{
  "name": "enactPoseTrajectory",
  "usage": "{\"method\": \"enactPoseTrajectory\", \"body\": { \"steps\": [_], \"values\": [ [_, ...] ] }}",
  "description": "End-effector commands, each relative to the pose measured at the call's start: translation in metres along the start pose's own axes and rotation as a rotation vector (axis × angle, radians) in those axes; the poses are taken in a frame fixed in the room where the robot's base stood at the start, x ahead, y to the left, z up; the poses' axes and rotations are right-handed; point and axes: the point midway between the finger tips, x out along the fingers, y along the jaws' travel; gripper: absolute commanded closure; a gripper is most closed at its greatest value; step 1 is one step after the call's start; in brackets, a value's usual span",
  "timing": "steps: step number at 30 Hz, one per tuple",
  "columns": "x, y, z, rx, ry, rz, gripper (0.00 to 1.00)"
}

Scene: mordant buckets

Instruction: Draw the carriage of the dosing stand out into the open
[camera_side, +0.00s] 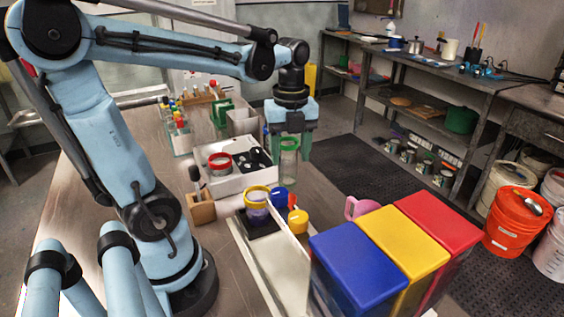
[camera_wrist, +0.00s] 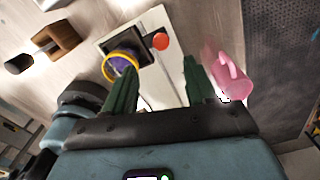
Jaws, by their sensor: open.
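The dosing stand appears to be the long white base (camera_side: 262,262) at front centre. On it sits a black block (camera_side: 264,223) carrying a yellow-rimmed jar (camera_side: 257,196) with purple contents. The jar shows in the wrist view (camera_wrist: 121,66), left of the fingers' gap, beside an orange-red disc (camera_wrist: 160,41). I cannot tell for sure which part is the carriage. My gripper (camera_side: 290,152) is open, pointing down, behind the stand in the side view. In the wrist view its two dark green fingers (camera_wrist: 158,85) are apart, with nothing held between them.
Blue (camera_side: 352,262), yellow and red lidded boxes crowd the base's right end. A pink jug (camera_wrist: 231,82) stands right of the fingers. A white tray (camera_side: 230,184) and wooden block (camera_side: 201,208) lie left.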

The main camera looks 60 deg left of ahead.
Motion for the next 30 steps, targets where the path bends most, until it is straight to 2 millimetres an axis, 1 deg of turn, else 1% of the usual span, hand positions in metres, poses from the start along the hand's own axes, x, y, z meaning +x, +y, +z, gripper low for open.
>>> {"method": "enactPoseTrajectory", "body": {
  "steps": [3, 7, 17, 20, 23, 26, 30],
  "values": [
    [-0.009, 0.000, 0.000, 0.000, 0.000, 0.000, 0.44],
    [-0.014, 0.000, 0.000, 0.000, 0.000, 0.000, 0.44],
    [-0.015, 0.000, 0.000, -0.002, -0.001, 0.000, 0.44],
    [-0.014, 0.000, -0.002, -0.033, -0.006, -0.010, 0.44],
    [-0.012, -0.002, -0.007, -0.132, -0.021, -0.042, 0.44],
    [-0.009, -0.005, -0.015, -0.297, -0.037, -0.098, 0.44],
    [-0.005, -0.010, -0.028, -0.570, -0.035, -0.198, 0.44]
  ]
}}
